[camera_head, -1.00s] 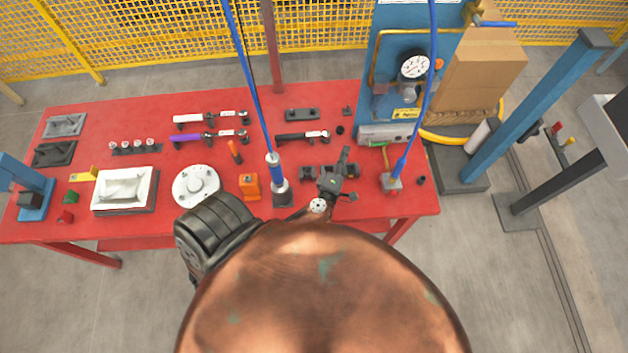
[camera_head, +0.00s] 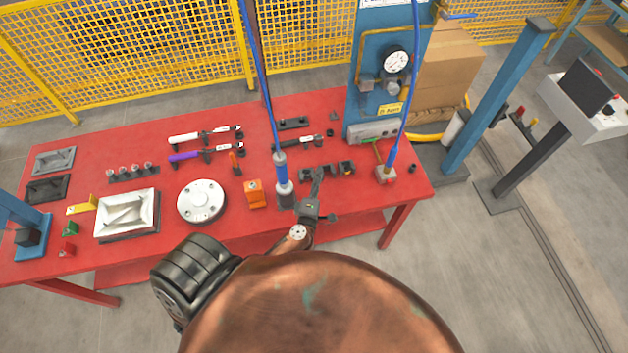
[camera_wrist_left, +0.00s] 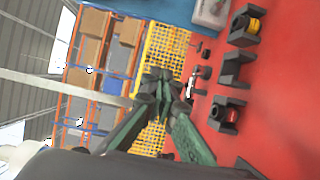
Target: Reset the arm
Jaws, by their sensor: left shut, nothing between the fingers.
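My left gripper (camera_head: 316,178) is dark and shut, with nothing between its fingers. In the head view it is over the front edge of the red table (camera_head: 330,213), to the right of a blue-and-grey hanging tool (camera_head: 282,175). Its fingertips point toward the back and appear near a row of dark holders (camera_head: 340,168); whether they touch cannot be told. The left wrist view shows the shut fingers (camera_wrist_left: 160,85) with the table and several dark holders (camera_wrist_left: 236,68) to the right. My right gripper is not in view.
Left of the gripper are an orange block (camera_head: 255,195), a white round flange (camera_head: 201,201) and a silver tray-like part (camera_head: 127,214). A blue gauge panel (camera_head: 376,75) stands behind right, with a hose tool (camera_head: 386,176) before it.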

